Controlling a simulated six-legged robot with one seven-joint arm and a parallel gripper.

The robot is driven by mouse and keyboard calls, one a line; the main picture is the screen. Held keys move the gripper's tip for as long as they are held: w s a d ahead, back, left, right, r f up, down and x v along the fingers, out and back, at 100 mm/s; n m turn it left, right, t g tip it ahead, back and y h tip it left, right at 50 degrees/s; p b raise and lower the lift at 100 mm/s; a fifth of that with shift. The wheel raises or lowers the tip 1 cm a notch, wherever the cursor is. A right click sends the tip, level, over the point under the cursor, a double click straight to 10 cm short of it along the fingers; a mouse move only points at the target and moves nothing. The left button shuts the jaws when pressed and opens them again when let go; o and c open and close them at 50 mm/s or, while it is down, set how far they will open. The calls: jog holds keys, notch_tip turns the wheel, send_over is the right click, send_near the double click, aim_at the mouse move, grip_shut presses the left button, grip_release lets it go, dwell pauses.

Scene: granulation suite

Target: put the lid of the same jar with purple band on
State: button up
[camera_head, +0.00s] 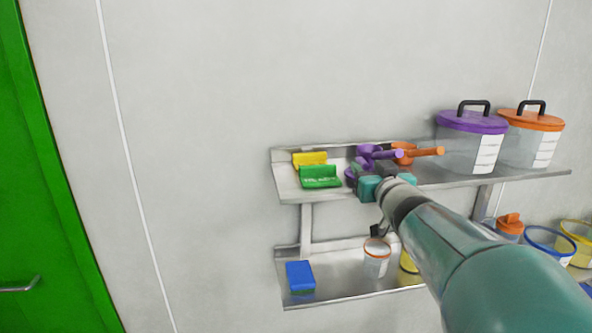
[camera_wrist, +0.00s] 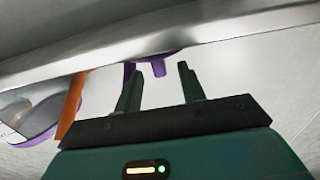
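A large clear jar with a purple lid (camera_head: 472,122) and black handle stands on the upper shelf, its lid on. No other purple-banded jar shows clearly in the head view. My gripper (camera_head: 376,174) is at the front of the upper shelf, among purple pieces (camera_head: 366,153) with handles. A purple rim (camera_wrist: 36,138) shows at the left of the wrist view.
An orange-lidded jar (camera_head: 531,121) stands right of the purple one. An orange scoop (camera_head: 418,152), yellow piece (camera_head: 309,159) and green piece (camera_head: 320,177) lie on the upper shelf (camera_head: 287,185). Below are a blue block (camera_head: 300,275), an orange-rimmed jar (camera_head: 376,262) and blue-rimmed (camera_head: 549,241) and yellow-rimmed jars.

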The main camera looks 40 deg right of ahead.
jog(key=shift+x, duration=1.4)
jog(key=shift+c, duration=0.4)
grip_shut()
jog(key=shift+r, duration=0.1)
